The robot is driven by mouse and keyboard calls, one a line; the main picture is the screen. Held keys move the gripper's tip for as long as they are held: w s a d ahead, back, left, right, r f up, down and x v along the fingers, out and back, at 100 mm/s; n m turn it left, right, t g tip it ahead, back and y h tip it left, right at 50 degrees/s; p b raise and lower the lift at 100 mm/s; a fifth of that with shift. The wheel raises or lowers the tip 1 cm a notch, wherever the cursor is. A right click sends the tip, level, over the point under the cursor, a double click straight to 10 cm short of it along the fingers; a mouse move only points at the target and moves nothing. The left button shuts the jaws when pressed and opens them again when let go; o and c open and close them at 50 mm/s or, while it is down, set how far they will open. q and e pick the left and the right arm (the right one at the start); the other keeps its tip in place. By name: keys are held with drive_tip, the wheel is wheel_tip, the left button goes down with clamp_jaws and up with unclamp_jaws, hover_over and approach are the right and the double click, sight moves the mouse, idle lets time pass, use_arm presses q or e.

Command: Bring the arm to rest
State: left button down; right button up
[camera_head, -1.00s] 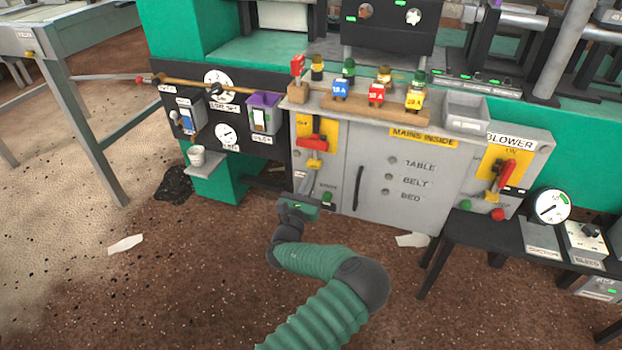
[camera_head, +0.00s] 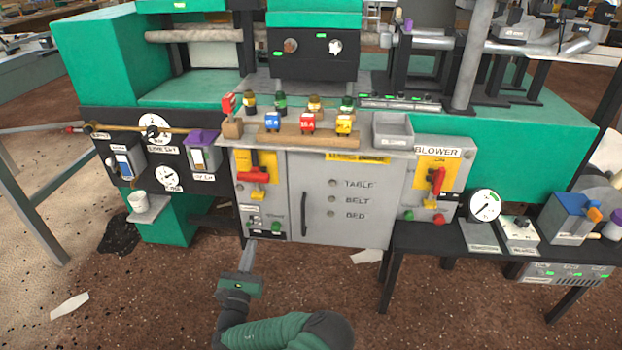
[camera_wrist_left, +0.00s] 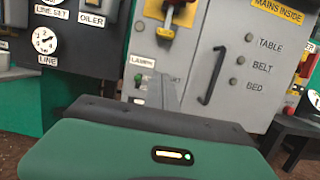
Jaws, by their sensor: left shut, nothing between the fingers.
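My left gripper (camera_head: 247,259) is shut and empty, held low in front of the grey cabinet (camera_head: 350,205). Its green body and narrow grey fingers point toward the cabinet's lower left part, with a visible gap in the head view. In the left wrist view the shut fingers (camera_wrist_left: 163,92) stand in front of the switch panel beside the cabinet's black door handle (camera_wrist_left: 213,78). My right gripper is in neither view.
Above the cabinet, a wooden block (camera_head: 300,137) carries coloured plugs, beside a grey tray (camera_head: 392,130). Red-handled switches flank the door. A black side table (camera_head: 465,238) holds a gauge (camera_head: 485,205). A white cup (camera_head: 138,201) sits on a small shelf at left. Floor in front is open, with paper scraps.

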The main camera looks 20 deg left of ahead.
use_arm(q)
drive_tip(key=s+a+f+n+g+y+p, duration=0.2)
drive_tip(key=a+n+g+y, duration=0.35)
drive_tip(key=n, duration=0.65)
drive_tip(key=s+d+f+n+g+h+p, duration=0.1)
drive_tip(key=s+d+f+n+g+h, duration=0.25)
drive_tip(key=d+n+g, duration=0.45)
drive_tip(key=s+d+r+n+g+h+p, duration=0.1)
drive_tip(key=s+d+r+n+g+h, duration=0.1)
drive_tip(key=s+d+r+n+h, duration=0.35)
drive_tip(key=s+d+r+n+g+h+p, duration=0.2)
drive_tip(key=s+d+r+n, duration=0.45)
drive_tip(key=s+d, duration=0.35)
wheel_tip(320, 180, up, 38)
drive_tip(key=s+d+n+p, duration=0.1)
drive_tip(key=p, duration=3.6)
drive_tip(key=shift+f+p, duration=0.15)
drive_tip(key=shift+p, duration=0.15)
drive_tip(key=shift+s+y, duration=0.1)
drive_tip(key=shift+y, duration=0.15)
